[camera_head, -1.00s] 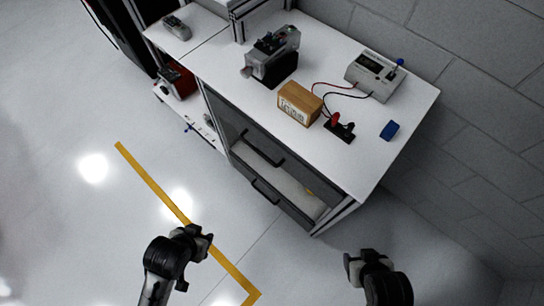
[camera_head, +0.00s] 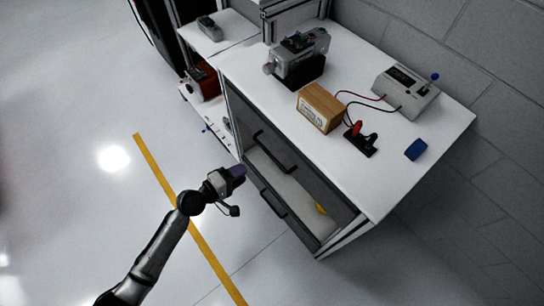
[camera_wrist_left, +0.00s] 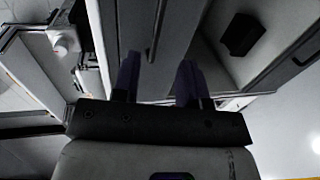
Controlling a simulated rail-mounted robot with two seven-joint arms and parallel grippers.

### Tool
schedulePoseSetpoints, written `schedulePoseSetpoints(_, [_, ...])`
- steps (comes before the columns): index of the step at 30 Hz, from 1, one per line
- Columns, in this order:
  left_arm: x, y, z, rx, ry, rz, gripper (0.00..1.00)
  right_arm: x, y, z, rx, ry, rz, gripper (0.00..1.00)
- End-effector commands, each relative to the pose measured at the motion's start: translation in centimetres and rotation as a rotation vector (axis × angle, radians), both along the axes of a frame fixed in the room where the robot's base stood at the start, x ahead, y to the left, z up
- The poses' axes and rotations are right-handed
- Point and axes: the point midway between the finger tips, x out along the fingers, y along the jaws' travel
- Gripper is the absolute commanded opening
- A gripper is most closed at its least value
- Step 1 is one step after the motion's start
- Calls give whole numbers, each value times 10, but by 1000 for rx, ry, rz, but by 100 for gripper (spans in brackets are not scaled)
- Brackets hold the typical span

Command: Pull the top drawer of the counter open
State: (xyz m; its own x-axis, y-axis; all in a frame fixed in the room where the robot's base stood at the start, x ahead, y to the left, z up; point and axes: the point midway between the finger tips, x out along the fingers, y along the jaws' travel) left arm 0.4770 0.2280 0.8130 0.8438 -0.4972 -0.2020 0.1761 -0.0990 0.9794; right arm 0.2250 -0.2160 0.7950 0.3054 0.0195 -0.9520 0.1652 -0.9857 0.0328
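The counter (camera_head: 345,110) has a white top and dark grey drawer fronts. The top drawer (camera_head: 318,178) looks closed, with a dark bar handle (camera_head: 276,152). My left gripper (camera_head: 238,172) is to the left of that handle, apart from it in the head view. In the left wrist view its two purple fingers (camera_wrist_left: 157,78) are spread with nothing between them. A dark handle bar (camera_wrist_left: 156,32) lies ahead of the gap between the fingers. My right gripper is out of view.
A lower drawer (camera_head: 290,190) stands open with its own handle (camera_head: 271,203) and a yellow item (camera_head: 321,208) inside. A cardboard box (camera_head: 320,107), a grey machine (camera_head: 298,58), a meter (camera_head: 405,92) and a blue block (camera_head: 416,149) sit on top.

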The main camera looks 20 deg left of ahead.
Motion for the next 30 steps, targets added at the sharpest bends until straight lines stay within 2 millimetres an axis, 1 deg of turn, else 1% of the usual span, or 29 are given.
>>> schedulePoseSetpoints(5, [24, -15, -6, -3, -2, -1, 40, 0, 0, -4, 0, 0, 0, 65])
schedulePoseSetpoints(12, [62, -37, -15, -1, -3, -1, 40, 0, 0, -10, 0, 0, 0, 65])
schedulePoseSetpoints(18, [88, -53, -21, 1, -2, -3, 40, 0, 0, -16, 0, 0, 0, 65])
schedulePoseSetpoints(24, [103, -62, -25, 2, -1, -3, 40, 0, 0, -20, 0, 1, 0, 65])
schedulePoseSetpoints(30, [109, -66, -26, 2, -1, -3, 40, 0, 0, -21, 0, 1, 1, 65])
